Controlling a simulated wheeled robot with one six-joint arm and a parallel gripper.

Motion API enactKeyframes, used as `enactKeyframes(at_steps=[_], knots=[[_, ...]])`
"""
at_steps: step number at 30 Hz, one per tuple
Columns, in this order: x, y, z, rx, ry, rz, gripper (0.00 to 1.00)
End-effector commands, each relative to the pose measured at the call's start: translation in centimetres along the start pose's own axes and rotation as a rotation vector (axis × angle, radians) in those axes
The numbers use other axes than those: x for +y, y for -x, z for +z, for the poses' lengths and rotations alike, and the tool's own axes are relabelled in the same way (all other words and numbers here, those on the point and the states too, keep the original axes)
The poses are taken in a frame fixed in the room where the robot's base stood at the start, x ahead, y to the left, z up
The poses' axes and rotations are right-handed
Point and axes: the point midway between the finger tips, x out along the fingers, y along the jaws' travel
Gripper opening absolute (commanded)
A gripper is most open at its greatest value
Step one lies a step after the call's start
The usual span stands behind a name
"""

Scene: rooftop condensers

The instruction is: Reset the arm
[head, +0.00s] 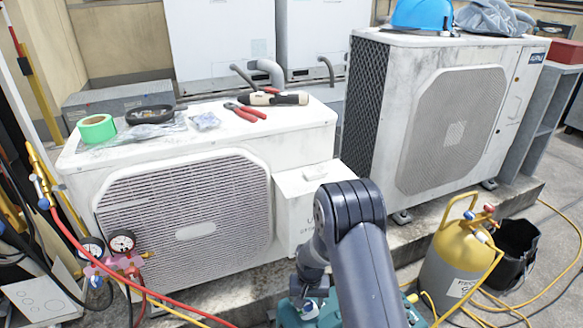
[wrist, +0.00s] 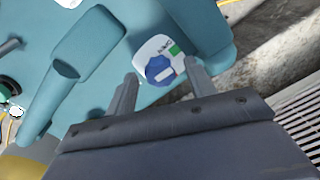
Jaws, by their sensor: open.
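My arm reaches forward and bends down in the middle of the head view. My gripper (wrist: 160,70) shows in the wrist view with its two grey fingers apart. Nothing is seen held between them. Beyond the fingers is a teal machine (wrist: 110,85) with a handle-like bar. Its white panel carries a blue knob (wrist: 160,71) and a small green patch, framed between the fingertips. I cannot tell whether the fingers touch it. In the head view the teal machine (head: 287,312) is mostly hidden behind my arm.
A low white condenser (head: 285,150) bears green tape (head: 97,128), red-handled pliers (head: 245,112) and other tools. A taller condenser (head: 510,95) stands right, with a blue helmet (head: 422,14) on top. A yellow cylinder (head: 450,268), black bucket (head: 516,250), gauges (head: 122,241) and hoses crowd the sides.

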Motion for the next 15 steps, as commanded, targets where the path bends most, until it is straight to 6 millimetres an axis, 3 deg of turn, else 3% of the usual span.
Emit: enactKeyframes(at_steps=[15], knots=[[-0.02,-0.01,0.00,0.000,-0.416,0.000,0.52]])
